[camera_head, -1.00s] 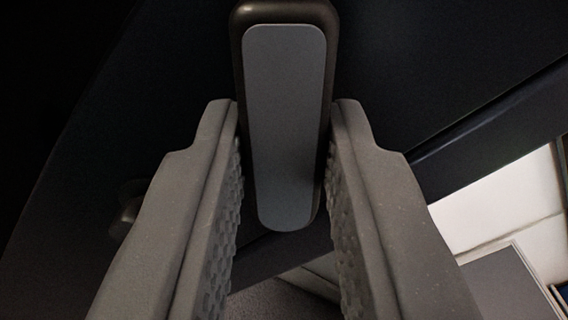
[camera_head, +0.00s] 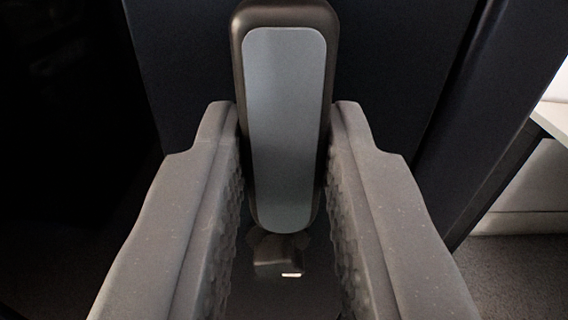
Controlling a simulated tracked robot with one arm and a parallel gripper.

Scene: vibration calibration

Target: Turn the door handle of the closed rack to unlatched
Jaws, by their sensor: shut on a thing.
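The door handle (camera_head: 285,130) is a long rounded bar with a dark bronze rim and a grey face. It stands in the upper middle of the view, lined up with my fingers. My gripper (camera_head: 285,125) is shut on it, with one grey textured finger on each side. The dark rack door (camera_head: 385,70) lies behind the handle. A small blurred fitting with a bright glint (camera_head: 280,258) shows below the handle between the fingers; I cannot tell what it is.
A dark upright frame edge (camera_head: 500,110) runs down the right of the door. Beyond it are a white surface (camera_head: 530,190) and grey floor (camera_head: 515,265). The left side is nearly black, with no detail.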

